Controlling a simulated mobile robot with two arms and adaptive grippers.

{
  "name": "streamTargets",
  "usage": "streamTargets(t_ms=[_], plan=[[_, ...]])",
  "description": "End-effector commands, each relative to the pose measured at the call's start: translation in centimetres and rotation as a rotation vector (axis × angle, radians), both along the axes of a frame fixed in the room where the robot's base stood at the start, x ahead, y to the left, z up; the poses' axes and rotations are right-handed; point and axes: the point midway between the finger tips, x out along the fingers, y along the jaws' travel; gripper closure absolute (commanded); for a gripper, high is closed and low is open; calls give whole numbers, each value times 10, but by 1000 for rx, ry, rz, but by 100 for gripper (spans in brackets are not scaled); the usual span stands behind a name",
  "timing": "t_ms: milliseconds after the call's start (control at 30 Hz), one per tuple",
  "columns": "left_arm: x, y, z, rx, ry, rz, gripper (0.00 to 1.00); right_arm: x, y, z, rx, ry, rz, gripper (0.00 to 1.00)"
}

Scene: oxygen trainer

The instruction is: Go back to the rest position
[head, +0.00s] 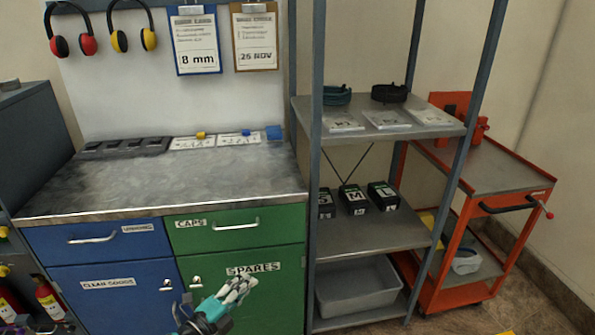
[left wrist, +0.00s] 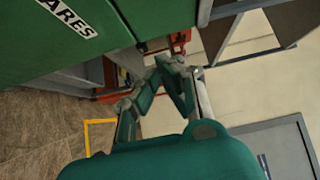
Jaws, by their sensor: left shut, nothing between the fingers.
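My left gripper (head: 238,289) shows at the bottom of the head view, in front of the green spares cabinet door (head: 275,290). Its fingers are closed together with nothing between them. In the left wrist view the gripper (left wrist: 165,72) also shows shut and empty, with the green cabinet (left wrist: 95,25) at upper left. It looks clear of the cabinet, though the exact gap is hard to tell. My right gripper is in neither view.
A workbench (head: 110,200) with blue and green drawers stands ahead. A metal shelf (head: 375,237) with boxes and a grey bin (head: 357,287) is to its right. An orange cart (head: 495,165) stands farther right. Floor shows at lower right.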

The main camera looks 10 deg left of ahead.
Motion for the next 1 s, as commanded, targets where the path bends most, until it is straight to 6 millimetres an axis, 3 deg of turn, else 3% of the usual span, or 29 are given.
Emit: streamTargets(t_ms=[67,167,267,367,500,567,700,900,1000], plan=[[-3,7,-19,-33,60,33,100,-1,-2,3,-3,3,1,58],[-12,23,-66,-115,203,119,100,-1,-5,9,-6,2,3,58],[-36,43,-131,-229,397,247,100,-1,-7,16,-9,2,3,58],[-74,60,-197,-340,590,387,100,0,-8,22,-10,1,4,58],[-145,74,-277,-474,834,584,100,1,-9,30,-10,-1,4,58],[-181,77,-306,-525,932,672,100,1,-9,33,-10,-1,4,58],[-273,77,-363,-627,1145,876,100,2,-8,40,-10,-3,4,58],[-405,65,-409,-728,1392,1156,100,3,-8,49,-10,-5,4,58],[-452,58,-418,-757,1470,1258,100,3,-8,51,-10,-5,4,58]])
